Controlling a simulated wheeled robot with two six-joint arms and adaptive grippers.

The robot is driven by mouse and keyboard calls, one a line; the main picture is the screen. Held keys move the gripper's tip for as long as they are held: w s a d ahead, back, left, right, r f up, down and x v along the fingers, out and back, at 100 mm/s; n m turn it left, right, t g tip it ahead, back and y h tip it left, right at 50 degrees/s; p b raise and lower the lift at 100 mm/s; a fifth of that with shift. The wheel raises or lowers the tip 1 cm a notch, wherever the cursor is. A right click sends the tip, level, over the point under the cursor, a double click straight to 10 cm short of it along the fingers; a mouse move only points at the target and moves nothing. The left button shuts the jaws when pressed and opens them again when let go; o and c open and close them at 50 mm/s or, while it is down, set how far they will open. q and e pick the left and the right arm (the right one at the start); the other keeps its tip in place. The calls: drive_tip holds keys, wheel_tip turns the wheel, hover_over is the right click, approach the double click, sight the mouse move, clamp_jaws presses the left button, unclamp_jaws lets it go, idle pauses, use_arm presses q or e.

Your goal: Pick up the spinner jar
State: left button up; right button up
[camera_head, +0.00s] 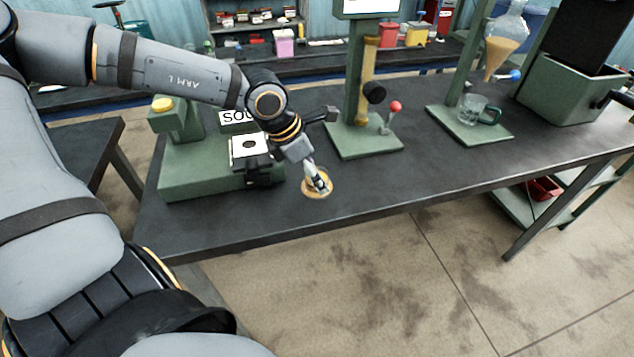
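The spinner jar (322,193) seems to be the small round thing with a gold-coloured rim standing on the dark bench near its front edge. A pale, pointed piece rises from its middle; what this piece is I cannot tell. My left gripper (296,148) is directly above and behind it. Its dark fingers are spread wide apart, one towards the upper right and one towards the lower left, and nothing shows gripped between them. The gripper's body hides part of the jar's far side. My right gripper is not in view.
A green device (200,180) with a yellow knob stands left of the gripper. A green stand (362,140) with an amber tube and red-knobbed lever is behind right. Further right are a glass mug (473,107), a flask of amber liquid (503,47) and a green bin (570,92). The bench front between is clear.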

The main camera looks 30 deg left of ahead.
use_arm(q)
drive_tip(key=shift+w+f, duration=0.5)
drive_tip(key=shift+f, duration=0.3)
drive_tip(key=shift+w+d, duration=0.15)
drive_tip(key=shift+s+d+r, duration=0.1)
drive_tip(key=shift+s+r, duration=0.25)
drive_tip(key=shift+s, duration=0.1)
drive_tip(key=shift+c, duration=0.3)
drive_tip(key=shift+s, duration=0.1)
drive_tip(key=shift+c, duration=2.5)
drive_tip(key=shift+w, duration=0.2)
drive_tip(key=shift+c, duration=1.1)
drive_tip(key=c, duration=0.5)
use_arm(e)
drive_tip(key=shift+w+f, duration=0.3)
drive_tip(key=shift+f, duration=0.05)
use_arm(q)
drive_tip(key=shift+c, duration=0.2)
